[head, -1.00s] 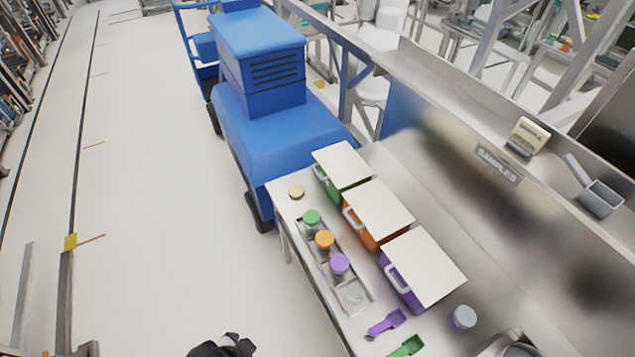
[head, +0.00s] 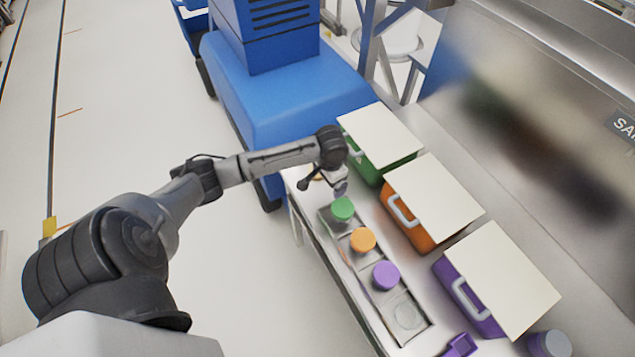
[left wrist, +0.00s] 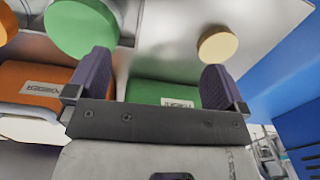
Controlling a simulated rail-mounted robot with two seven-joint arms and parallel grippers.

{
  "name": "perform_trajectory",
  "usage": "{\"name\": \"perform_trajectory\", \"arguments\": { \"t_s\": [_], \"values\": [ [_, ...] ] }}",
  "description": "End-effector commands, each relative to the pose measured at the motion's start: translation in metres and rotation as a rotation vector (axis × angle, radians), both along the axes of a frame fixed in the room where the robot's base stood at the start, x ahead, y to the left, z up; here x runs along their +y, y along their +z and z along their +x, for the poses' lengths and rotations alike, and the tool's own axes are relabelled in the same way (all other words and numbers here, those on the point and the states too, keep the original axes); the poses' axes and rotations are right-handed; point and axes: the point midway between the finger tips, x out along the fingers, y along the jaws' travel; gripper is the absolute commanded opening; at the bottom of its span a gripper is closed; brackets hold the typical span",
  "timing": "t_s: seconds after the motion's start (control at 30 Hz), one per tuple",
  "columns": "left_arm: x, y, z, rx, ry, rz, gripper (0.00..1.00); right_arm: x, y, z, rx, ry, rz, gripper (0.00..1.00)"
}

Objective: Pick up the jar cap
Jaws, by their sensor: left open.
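A loose tan jar cap (left wrist: 217,45) lies on the steel table, seen in the left wrist view just beyond the right-hand finger. In the head view my gripper mostly hides it. My left gripper (left wrist: 157,72) is open with nothing between its fingers. In the head view it (head: 322,184) is low over the far left end of the table, beside the green-lidded jar (head: 342,209). That jar's green lid (left wrist: 82,27) shows at upper left in the wrist view. My right gripper is not in view.
A tray (head: 408,314) holds jars with green, orange (head: 363,240) and purple (head: 386,276) lids. Green (head: 366,170), orange (head: 410,228) and purple (head: 468,302) bins with pale lids stand along its right. A blue machine (head: 275,110) stands behind the table end.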

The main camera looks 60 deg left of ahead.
Motion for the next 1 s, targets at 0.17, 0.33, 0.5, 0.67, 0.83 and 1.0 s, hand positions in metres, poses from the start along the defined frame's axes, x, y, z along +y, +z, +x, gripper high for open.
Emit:
{"name": "perform_trajectory", "arguments": {
  "t_s": [0.17,0.33,0.5,0.67,0.83,1.0],
  "values": [
    [0.074,0.008,0.029,0.009,0.18,-0.002,0.99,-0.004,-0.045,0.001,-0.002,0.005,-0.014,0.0],
    [0.108,0.025,0.037,0.008,0.28,-0.018,0.99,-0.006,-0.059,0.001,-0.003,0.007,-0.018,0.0],
    [0.119,0.016,0.038,0.009,0.315,-0.028,0.99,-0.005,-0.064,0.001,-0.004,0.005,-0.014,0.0],
    [0.119,-0.012,0.038,0.01,0.315,-0.029,0.99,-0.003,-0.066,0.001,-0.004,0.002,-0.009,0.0],
    [0.119,-0.037,0.039,0.008,0.315,-0.029,0.99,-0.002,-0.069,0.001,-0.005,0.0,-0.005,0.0],
    [0.119,-0.05,0.039,0.007,0.313,-0.027,0.99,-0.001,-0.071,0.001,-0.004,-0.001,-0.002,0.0]
  ]
}}
